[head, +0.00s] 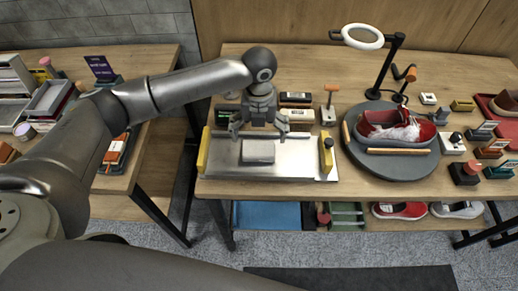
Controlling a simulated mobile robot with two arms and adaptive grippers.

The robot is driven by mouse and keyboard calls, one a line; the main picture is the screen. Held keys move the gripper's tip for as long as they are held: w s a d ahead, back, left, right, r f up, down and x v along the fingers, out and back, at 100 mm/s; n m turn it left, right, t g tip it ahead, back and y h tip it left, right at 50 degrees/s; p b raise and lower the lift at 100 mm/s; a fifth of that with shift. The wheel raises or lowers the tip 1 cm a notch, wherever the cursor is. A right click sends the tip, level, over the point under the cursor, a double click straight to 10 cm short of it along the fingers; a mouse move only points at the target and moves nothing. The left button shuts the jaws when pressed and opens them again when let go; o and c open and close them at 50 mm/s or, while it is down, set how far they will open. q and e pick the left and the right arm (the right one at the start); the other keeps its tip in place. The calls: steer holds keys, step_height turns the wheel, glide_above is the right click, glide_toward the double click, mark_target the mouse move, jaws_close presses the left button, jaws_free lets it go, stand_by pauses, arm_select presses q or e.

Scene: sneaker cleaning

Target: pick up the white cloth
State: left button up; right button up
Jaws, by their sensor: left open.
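A pale grey-white folded block, which looks like the white cloth (258,151), lies flat on a metal tray (308,160) on the workbench. The tray has yellow clamps at both ends. My left gripper (258,132) points down with its fingers spread wide, at the far edge of the cloth in the picture. It holds nothing. I cannot tell how high it is above the tray. My right gripper is not in view.
Right of the tray, a red shoe (372,122) with white foam sits on a round grey turntable (385,165). A ring lamp (362,37) stands behind. Small boxes and brushes line the bench behind the tray and at right. A side table (115,185) stands left.

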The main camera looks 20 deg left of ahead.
mark_target(259, 148)
arm_select(q)
step_height(259, 148, down, 2)
steer(key=shift+w+f, duration=0.1)
steer(key=shift+f, duration=0.15)
steer(key=shift+f+p, duration=0.4)
steer(key=shift+p, duration=0.05)
step_height(259, 148, down, 4)
steer(key=shift+w+f+p, duration=0.1)
steer(key=shift+f+p, duration=0.05)
steer(key=shift+p, duration=0.4)
steer(key=shift+c, duration=0.3)
steer(key=c, duration=0.7)
